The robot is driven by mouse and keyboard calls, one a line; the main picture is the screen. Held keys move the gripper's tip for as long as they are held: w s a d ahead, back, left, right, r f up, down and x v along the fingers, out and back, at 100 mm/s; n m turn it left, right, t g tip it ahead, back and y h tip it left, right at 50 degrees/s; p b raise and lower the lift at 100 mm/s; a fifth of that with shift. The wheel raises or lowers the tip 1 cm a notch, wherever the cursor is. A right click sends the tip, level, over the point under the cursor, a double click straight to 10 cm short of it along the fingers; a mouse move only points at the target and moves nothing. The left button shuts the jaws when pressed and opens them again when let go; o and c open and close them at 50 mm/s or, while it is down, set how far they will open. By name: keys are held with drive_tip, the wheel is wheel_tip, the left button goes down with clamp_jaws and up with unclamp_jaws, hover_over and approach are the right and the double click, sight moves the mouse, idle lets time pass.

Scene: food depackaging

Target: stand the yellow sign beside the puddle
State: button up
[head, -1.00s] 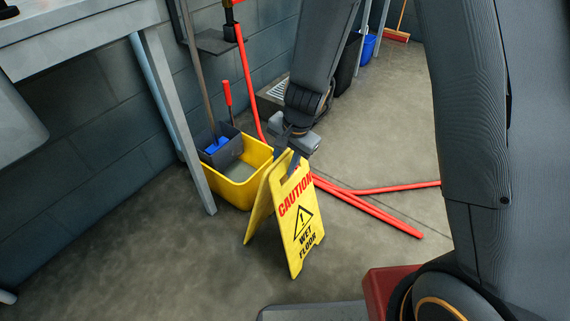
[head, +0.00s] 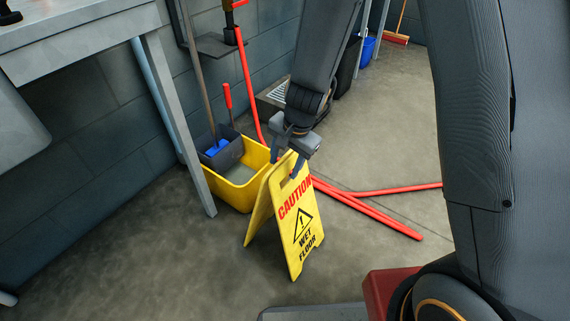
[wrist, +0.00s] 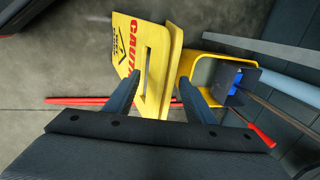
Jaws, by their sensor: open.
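The yellow sign (head: 300,222) stands upright on the concrete floor, its two panels spread in an A-shape, with "CAUTION WET FLOOR" on the panel in view. My gripper (head: 285,168) is at the sign's top edge, fingers apart. In the wrist view the sign (wrist: 128,48) lies just beyond and between the open fingers (wrist: 160,98), with its handle slot visible. I cannot tell whether a finger touches it. No puddle can be made out clearly in either view.
A yellow mop bucket (head: 237,190) stands directly behind the sign. Red pallet-jack-like bars (head: 375,217) lie on the floor to the right. A grey table leg (head: 180,120) is at left. A blue bucket (head: 367,48) is far back. Floor at front left is clear.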

drive_tip(key=p+v, duration=0.4)
drive_tip(key=v, duration=0.7)
drive_tip(key=s+d+r+n, duration=0.2)
drive_tip(key=s+r+n, duration=0.3)
drive_tip(key=s+r, duration=0.3)
drive_tip(key=s+d+r+n+g+h, duration=0.1)
drive_tip(key=s+d+r+n, duration=0.2)
drive_tip(key=s+r+n, duration=0.2)
drive_tip(key=s+r, duration=0.3)
drive_tip(key=s, duration=0.4)
drive_tip(key=shift+s+d+r+n+g, duration=0.25)
drive_tip(key=shift+d+r+n+g, duration=0.05)
drive_tip(key=shift+d+r, duration=0.1)
